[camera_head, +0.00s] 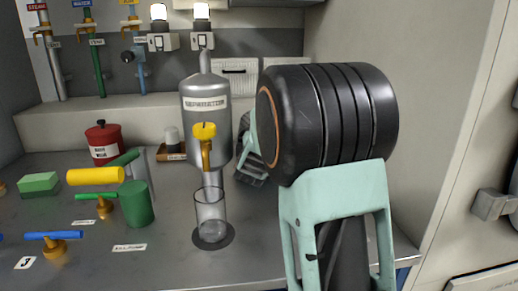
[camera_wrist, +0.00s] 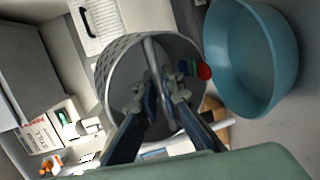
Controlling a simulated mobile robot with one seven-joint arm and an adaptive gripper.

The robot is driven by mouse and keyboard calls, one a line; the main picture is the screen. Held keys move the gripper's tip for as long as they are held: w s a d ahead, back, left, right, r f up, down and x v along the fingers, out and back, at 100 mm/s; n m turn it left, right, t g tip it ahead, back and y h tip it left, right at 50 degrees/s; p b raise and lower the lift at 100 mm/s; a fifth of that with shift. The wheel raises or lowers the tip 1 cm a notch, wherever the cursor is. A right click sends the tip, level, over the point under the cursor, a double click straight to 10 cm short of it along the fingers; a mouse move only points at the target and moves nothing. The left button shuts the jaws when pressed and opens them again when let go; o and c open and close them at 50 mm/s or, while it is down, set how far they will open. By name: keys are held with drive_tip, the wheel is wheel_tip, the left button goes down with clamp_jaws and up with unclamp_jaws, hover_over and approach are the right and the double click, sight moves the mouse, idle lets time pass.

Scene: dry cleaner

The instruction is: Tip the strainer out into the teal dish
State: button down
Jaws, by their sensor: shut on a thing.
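The strainer (camera_wrist: 122,72), a grey round basket with a perforated wall, shows in the wrist view. My gripper (camera_wrist: 162,88) is shut on its bar-shaped handle, which crosses the mouth. Small blue, green and red pieces (camera_wrist: 204,72) lie inside at the right side of the strainer, the red one by the rim. The teal dish (camera_wrist: 278,60) is close to the right of the strainer, apart from it or overlapping only in view; its inside looks empty. In the head view my arm hides the dish and strainer, and my gripper (camera_head: 250,160) shows only partly.
In the head view a separator tank (camera_head: 205,125) and a clear glass cylinder (camera_head: 210,212) stand left of my arm. A red pot (camera_head: 104,143), a green cup (camera_head: 137,204) and valves with yellow and blue handles fill the left counter. A wall rises on the right.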

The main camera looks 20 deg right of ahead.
drive_tip(key=shift+s+a+t+h+b, duration=0.25)
drive_tip(key=shift+s+t+h+b, duration=0.35)
drive_tip(key=shift+t+b, duration=0.7)
idle(0.6)
drive_tip(key=shift+s+r, duration=0.1)
idle(0.7)
